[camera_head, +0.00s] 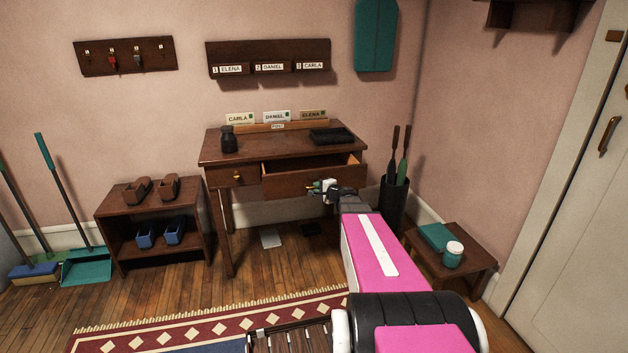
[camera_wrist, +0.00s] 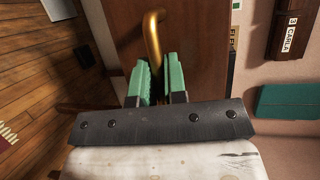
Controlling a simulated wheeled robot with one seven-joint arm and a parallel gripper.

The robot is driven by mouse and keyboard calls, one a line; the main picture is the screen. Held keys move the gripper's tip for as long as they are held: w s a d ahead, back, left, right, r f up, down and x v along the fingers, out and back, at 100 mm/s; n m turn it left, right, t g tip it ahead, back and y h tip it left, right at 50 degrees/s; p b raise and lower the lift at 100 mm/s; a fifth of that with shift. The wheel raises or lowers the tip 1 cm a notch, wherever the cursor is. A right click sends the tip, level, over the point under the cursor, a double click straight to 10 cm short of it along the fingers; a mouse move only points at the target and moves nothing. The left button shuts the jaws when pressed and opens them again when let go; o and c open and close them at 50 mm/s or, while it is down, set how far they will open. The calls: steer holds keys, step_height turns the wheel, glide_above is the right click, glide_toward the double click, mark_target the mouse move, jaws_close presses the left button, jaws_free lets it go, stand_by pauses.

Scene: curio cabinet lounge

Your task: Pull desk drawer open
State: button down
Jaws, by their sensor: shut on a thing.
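The wooden desk (camera_head: 285,150) stands against the back wall. Its right drawer (camera_head: 288,184) is pulled partly out, and a dark gap shows its inside. Its left drawer (camera_head: 237,178) is closed, with a small brass knob. My gripper (camera_head: 318,187) is at the front of the right drawer. In the wrist view, the green fingers (camera_wrist: 158,82) are shut on the drawer's curved brass handle (camera_wrist: 153,38), in front of the brown drawer face (camera_wrist: 198,42). The lower part of the handle is hidden by the fingers.
A dark bin (camera_head: 393,204) with long-handled tools stands close to the desk's right. A low table (camera_head: 462,268) is further right. A small shelf (camera_head: 150,208) with shoes is left of the desk. A patterned rug (camera_head: 215,325) lies on the floor in front.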

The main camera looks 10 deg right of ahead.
steer(key=s, duration=0.7)
steer(key=shift+s, duration=0.35)
steer(key=c, duration=1.2)
jaws_free()
steer(key=shift+s, duration=0.1)
steer(key=v, duration=1)
steer(key=shift+s+d+r, duration=0.1)
steer(key=shift+s+d, duration=0.1)
steer(key=shift+s, duration=0.05)
steer(key=shift+a, duration=0.1)
